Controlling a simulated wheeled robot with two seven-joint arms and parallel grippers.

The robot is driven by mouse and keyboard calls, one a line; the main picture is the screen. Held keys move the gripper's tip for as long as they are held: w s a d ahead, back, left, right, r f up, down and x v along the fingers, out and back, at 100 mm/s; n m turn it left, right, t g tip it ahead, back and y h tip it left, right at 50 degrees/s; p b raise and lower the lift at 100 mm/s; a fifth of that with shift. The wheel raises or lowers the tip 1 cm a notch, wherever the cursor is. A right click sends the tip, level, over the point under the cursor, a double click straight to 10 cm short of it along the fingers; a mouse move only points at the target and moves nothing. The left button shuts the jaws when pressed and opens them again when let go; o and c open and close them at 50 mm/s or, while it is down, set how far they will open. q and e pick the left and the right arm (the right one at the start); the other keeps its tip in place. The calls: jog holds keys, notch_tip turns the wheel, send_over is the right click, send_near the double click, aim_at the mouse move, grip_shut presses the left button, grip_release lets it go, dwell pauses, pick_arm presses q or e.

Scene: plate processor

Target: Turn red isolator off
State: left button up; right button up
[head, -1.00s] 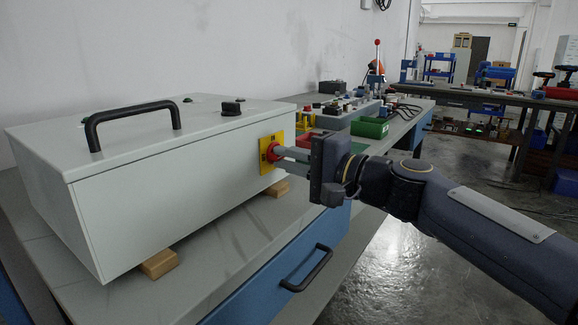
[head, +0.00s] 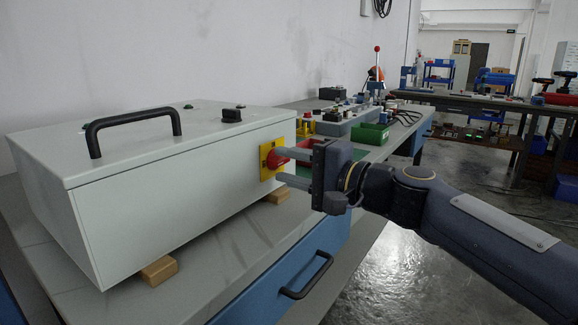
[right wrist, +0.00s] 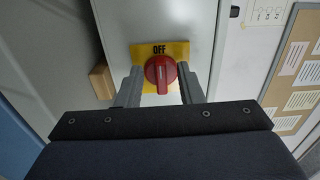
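My right gripper (head: 281,167) is open, with one finger on each side of the knob and gaps visible between. My left gripper is out of view.
The box stands on wooden blocks (head: 159,270) on a grey bench with a blue drawer. Its lid has a black handle (head: 132,120) and a black switch (head: 231,115). A green tray (head: 370,134) and other devices stand behind my right arm.

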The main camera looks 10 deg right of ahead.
jog(key=v, duration=0.7)
jog(key=shift+s+d+p, duration=0.2)
jog(key=shift+s+p, duration=0.05)
jog(key=shift+p, duration=0.2)
jog(key=s+d+f+n+g+h, duration=0.2)
jog(key=s+f+n+g+h, duration=0.2)
jog(key=s+f, duration=0.85)
jog(key=s+d+f+n+g+h, duration=0.4)
jog(key=s+f, duration=0.5)
jog(key=f, duration=0.7)
notch_tip(320, 180, up, 37)
jog(key=a+h+p, duration=0.1)
jog(key=p, duration=3.8)
jog(key=shift+s+m+t, duration=0.25)
jog(key=shift+m+t, duration=0.15)
jog(key=shift+a, duration=0.1)
